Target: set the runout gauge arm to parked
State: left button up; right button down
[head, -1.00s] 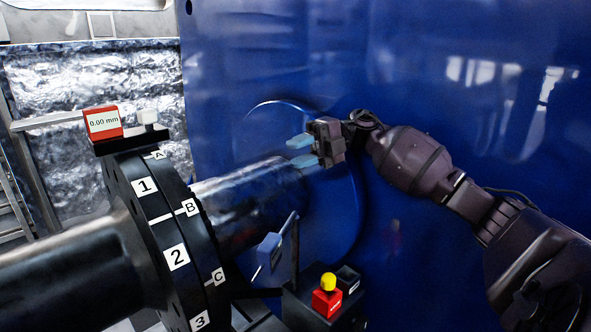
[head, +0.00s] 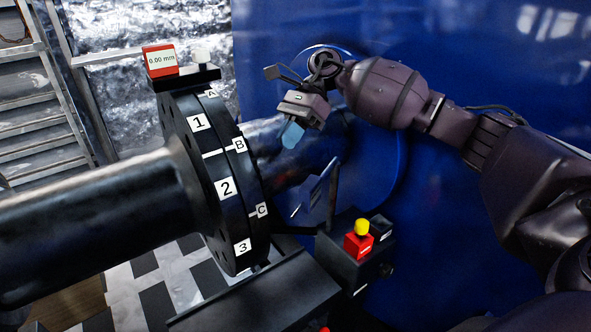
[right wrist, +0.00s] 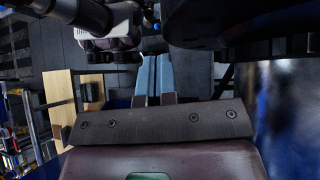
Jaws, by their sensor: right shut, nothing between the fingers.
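A red gauge box (head: 160,61) reading "0.00 mm" sits with a white block (head: 201,54) on a black bracket (head: 187,78) on top of the black flanged coupling (head: 215,185). A thin dark post (head: 332,196) with a flat plate (head: 312,191) stands right of the coupling; I cannot tell which part is the gauge arm. My right gripper (head: 292,135) is shut and empty, fingers pointing down, above the plate and in front of the shaft. It appears apart from these parts. Its closed fingers (right wrist: 152,75) show in the right wrist view. My left gripper is not in view.
A black box with a red block and yellow knob (head: 362,229) stands below the gripper. A large blue housing (head: 470,70) fills the back right. A thick dark shaft (head: 80,220) runs left. Metal steps (head: 38,110) stand far left.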

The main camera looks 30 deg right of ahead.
aim_at(318, 184)
notch_tip(318, 184, down, 8)
jog(key=s+n+h+p, duration=0.1)
jog(key=n+h+p, duration=0.2)
jog(key=n+h, duration=0.8)
jog(key=shift+d+f+n+g+p, duration=0.2)
jog(key=shift+d+n+g+p, duration=0.15)
jog(key=shift+n, duration=5.75)
jog(key=shift+s, duration=0.1)
